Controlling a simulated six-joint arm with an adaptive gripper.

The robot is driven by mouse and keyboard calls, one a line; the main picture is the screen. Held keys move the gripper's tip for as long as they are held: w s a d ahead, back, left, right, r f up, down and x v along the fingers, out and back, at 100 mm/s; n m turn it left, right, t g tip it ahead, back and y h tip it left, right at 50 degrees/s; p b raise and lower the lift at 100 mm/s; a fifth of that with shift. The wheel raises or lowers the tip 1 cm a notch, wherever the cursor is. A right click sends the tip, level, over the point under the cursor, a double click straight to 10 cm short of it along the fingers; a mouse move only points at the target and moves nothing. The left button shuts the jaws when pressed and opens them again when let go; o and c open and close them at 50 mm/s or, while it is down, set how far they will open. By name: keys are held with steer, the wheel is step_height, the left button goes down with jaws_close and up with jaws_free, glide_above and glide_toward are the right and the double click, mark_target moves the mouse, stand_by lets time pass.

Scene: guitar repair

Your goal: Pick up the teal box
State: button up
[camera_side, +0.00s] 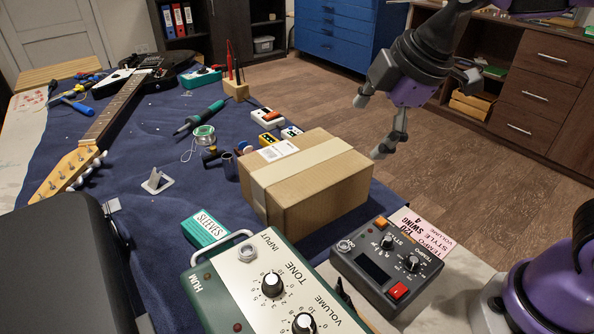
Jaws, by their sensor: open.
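A small teal box (205,230) with a white label reading "SLEEVES" lies on the dark blue cloth, left of centre in the side view. It sits just behind the green pedal and in front of the cardboard box's left corner. My gripper (371,127) is at the upper right, raised in the air beyond the cardboard box and well away from the teal box. Its fingers are spread and nothing is between them.
A large cardboard box (310,190) stands between my gripper and the teal box. A green pedal (250,292) with a metal handle crowds its near side. A grey tempo unit (388,262) is at right, a black case (60,265) at left.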

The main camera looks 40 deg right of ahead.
steer(key=w+a+f+n, duration=0.2)
steer(key=w+a+n, duration=0.3)
steer(key=a+n, duration=0.3)
steer(key=n, duration=1.6)
glide_toward(208, 231)
steer(key=w+f, duration=0.1)
steer(key=w+f+n, duration=0.1)
steer(key=f, duration=0.1)
steer(key=shift+d+g, duration=0.2)
steer(key=shift+g, duration=0.2)
steer(key=x, duration=0.6)
steer(key=shift+a, duration=0.25)
steer(key=c, duration=1.2)
